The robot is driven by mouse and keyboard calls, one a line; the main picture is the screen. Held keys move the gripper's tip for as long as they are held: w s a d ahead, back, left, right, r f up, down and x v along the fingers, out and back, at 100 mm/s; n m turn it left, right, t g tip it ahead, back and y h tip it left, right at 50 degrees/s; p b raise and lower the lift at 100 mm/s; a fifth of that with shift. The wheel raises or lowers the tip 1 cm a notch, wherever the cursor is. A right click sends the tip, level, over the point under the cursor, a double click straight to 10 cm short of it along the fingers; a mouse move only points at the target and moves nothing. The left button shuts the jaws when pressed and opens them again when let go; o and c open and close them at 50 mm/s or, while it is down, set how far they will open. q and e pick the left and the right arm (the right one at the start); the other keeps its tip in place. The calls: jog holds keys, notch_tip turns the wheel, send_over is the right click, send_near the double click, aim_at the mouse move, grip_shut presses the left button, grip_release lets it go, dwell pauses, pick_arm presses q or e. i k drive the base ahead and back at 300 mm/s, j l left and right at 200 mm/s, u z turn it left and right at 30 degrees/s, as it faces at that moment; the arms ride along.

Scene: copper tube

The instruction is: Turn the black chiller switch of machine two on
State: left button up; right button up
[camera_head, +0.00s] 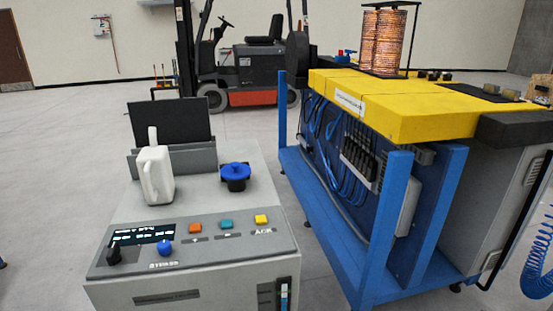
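A grey control console (246,291) stands in the front left of the head view. A black knob (114,253) sits at the left end of its sloped panel, below a dark display (143,235). No label is legible at this knob, and I cannot tell its setting or whether it is the chiller switch. A blue knob (165,247) marked BYPASS is to its right. Orange (195,229), teal (226,224) and yellow (261,219) buttons follow further right. Neither of my grippers is in view.
A white jug-like object (157,176) and a blue-topped black fitting (235,174) stand on the console. To the right is a blue-framed machine (376,253) with a yellow top (400,116) and copper coils (384,42). A forklift (262,66) stands behind. Floor at left is mostly clear.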

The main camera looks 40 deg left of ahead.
aim_at(113, 257)
jog(key=u, duration=1.7)
